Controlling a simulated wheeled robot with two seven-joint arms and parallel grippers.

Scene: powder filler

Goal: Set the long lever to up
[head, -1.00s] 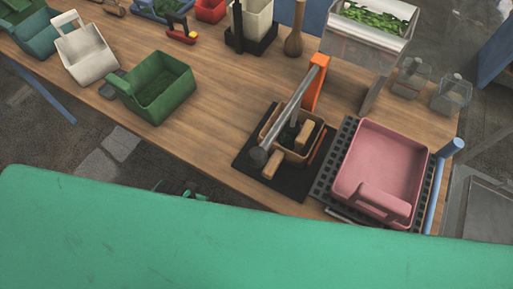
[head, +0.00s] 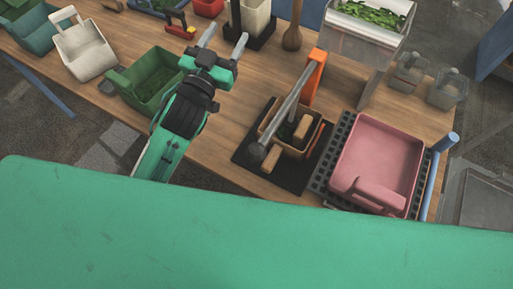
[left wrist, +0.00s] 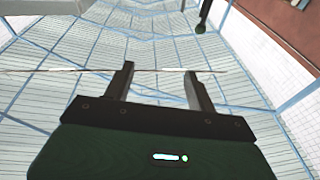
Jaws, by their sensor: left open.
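The long lever (head: 287,107) is a grey bar that runs from the top of an orange post (head: 315,78) toward the table's front edge. Whether the bar slopes up or down is hard to tell from above. My left gripper (head: 224,38) is open and empty, over the table to the left of the lever and apart from it. Its two fingers also show in the left wrist view (left wrist: 157,78), with nothing between them. My right gripper is not in view.
A pink tray (head: 380,158) sits on a dark grid right of the lever, beside a blue upright handle (head: 445,142). A green bin (head: 150,88) is left of my left arm. A wooden-handled tool (head: 293,35) and a clear hopper (head: 368,30) stand behind. Bare tabletop lies between arm and lever.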

